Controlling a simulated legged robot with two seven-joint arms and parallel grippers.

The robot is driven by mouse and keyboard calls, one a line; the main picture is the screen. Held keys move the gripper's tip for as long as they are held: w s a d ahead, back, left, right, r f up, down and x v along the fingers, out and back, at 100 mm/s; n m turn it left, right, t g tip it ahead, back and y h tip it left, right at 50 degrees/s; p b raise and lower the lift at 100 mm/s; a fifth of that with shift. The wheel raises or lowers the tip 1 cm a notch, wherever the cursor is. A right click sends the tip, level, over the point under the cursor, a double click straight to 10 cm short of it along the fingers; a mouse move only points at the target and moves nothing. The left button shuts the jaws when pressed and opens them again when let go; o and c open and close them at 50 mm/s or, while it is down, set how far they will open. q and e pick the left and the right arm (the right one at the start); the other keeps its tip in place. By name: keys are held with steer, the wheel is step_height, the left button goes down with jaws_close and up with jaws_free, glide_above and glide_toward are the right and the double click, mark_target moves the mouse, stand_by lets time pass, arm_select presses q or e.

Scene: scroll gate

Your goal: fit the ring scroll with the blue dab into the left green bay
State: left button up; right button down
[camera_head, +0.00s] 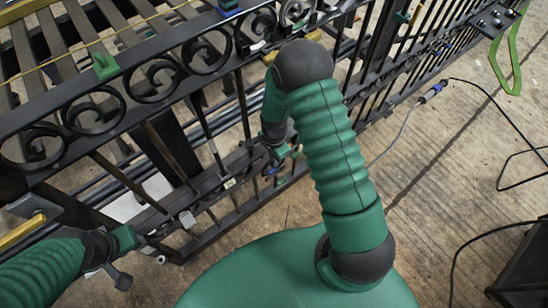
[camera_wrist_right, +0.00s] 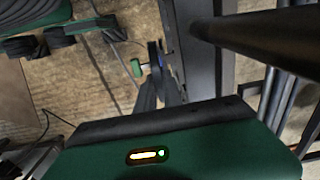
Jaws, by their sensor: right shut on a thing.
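My right gripper (camera_head: 279,152) hangs in front of the lower part of the black gate, at its bars. It is shut on a dark piece, mostly hidden in the head view. Small green and blue bits show by the jaws. In the right wrist view a dark, thin curved piece (camera_wrist_right: 155,60) shows nearly edge-on, beside a green-and-white bit (camera_wrist_right: 137,67). I cannot tell for certain whether this is the ring scroll with the blue dab. A green block (camera_head: 105,66) sits on the top rail at left. My left gripper (camera_head: 124,262) is low at left; its jaw opening is unclear.
The gate's upper band holds several black scrolls (camera_head: 153,77). A blue piece (camera_head: 228,6) sits on the top rail. A green loop (camera_head: 506,62) is at far right.

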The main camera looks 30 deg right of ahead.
steer(key=shift+f+b, duration=0.45)
steer(key=shift+f, duration=0.5)
stand_by(0.6)
steer(key=c, duration=1.4)
jaws_free()
step_height(320, 180, up, 7)
steer(key=shift+p, duration=1.25)
steer(key=shift+r, duration=0.2)
